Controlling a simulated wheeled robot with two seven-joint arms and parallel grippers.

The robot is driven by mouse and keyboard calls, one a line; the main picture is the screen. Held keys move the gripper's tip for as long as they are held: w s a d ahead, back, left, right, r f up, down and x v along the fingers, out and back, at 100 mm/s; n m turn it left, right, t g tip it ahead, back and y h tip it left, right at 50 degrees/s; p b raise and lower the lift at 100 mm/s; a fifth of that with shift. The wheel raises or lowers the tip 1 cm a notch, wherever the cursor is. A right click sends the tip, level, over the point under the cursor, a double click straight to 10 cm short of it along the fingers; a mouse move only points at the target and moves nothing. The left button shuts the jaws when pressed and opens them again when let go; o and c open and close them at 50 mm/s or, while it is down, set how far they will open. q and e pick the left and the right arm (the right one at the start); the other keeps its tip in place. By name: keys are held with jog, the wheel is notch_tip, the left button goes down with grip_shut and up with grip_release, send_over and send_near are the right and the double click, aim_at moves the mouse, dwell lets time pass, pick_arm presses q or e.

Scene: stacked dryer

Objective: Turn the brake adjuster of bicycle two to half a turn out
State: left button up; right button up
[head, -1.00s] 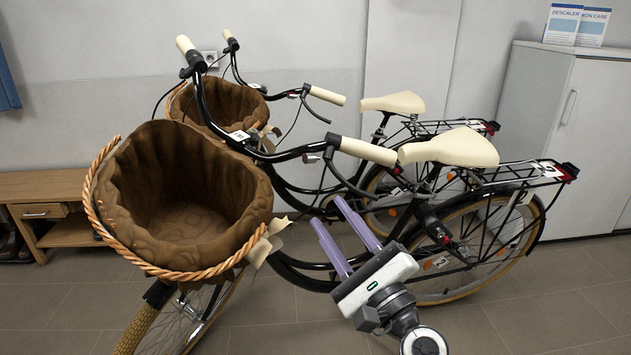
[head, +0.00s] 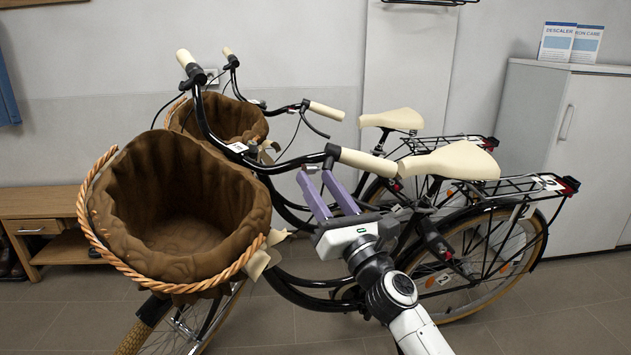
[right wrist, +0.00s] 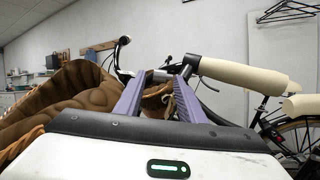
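A black brake lever assembly sits at the grip's front end (head: 331,152); the adjuster itself is too small to make out. My right gripper (head: 316,175) is open and empty, its two purple fingers pointing up just below that assembly. In the right wrist view the fingers (right wrist: 157,82) rise apart, with the cream grip (right wrist: 243,76) to their right. My left gripper is not in view.
A brown-lined basket (head: 180,210) hangs at the front of the near bicycle, left of my gripper. A second bicycle with a cream saddle (head: 391,118) stands close behind. A grey cabinet (head: 590,150) is at right, a wooden bench (head: 40,205) at left.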

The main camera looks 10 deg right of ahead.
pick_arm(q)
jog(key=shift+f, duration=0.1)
pick_arm(e)
jog(key=shift+x, duration=0.9)
